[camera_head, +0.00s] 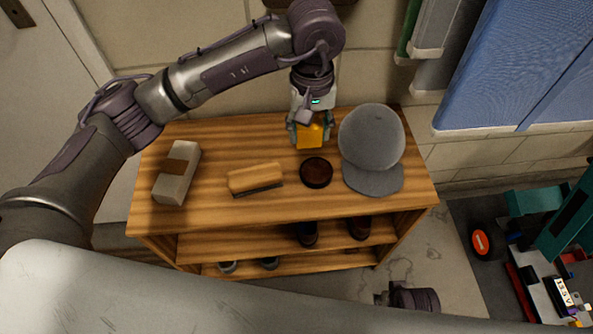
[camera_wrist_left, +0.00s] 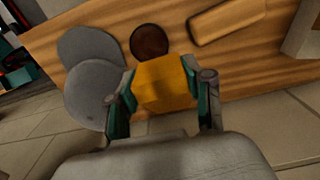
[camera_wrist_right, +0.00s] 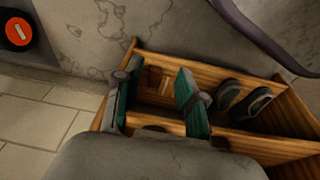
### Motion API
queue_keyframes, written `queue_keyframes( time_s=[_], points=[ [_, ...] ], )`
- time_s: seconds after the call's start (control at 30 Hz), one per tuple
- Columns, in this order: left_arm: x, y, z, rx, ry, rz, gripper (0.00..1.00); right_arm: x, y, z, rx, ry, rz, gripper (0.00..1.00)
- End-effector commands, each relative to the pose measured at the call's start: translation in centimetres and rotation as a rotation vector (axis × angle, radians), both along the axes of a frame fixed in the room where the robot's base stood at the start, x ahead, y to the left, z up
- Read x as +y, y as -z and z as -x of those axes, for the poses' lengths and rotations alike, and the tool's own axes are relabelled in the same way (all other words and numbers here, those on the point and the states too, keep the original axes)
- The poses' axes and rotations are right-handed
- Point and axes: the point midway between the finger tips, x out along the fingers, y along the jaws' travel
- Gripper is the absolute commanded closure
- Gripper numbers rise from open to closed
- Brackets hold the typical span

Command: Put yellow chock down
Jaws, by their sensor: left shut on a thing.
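The yellow chock (camera_head: 310,136) is between the fingers of my left gripper (camera_head: 308,128), over the back part of the wooden shelf's top (camera_head: 220,145). In the left wrist view the chock (camera_wrist_left: 165,84) fills the gap between the two teal fingers, which are shut on it. I cannot tell whether its underside touches the wood. My right gripper (camera_wrist_right: 155,100) shows two teal fingers spread apart with nothing held between them, pointing toward the shelf's lower level.
A grey cap (camera_head: 371,140) is just right of the chock. A round dark tin (camera_head: 316,172) lies in front. A brush (camera_head: 255,178) and a pale block (camera_head: 177,175) lie to the left. Shoes (camera_head: 307,233) stand on the lower shelves. Bare wood lies left of the chock.

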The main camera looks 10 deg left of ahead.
Motion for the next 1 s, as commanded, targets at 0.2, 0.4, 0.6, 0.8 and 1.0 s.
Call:
queue_keyframes(
  time_s=[0.2,0.4,0.6,0.8,1.0],
  points=[
    [0.6,1.5,-0.5,0.006,-0.018,-0.001,0.93,0.0,-1.0,-0.4,-0.008,0.001,-0.001,0.6],
    [5.0,4.1,-1.5,0.008,-0.02,-0.003,0.93,0.0,-1.7,-0.5,-0.013,0.002,-0.001,0.6],
    [8.9,6.5,-2.6,0.006,-0.018,-0.002,0.93,0.0,-2.5,-0.7,-0.019,0.003,-0.001,0.6],
    [10.5,7.5,-3.1,0.003,-0.013,0.0,0.93,0.0,-3.0,-0.7,-0.018,0.003,-0.001,0.6],
    [10.6,9.6,-3.0,0.008,-0.012,-0.001,0.93,0.1,-3.3,-0.9,-0.023,0.004,-0.002,0.6]
  ],
)
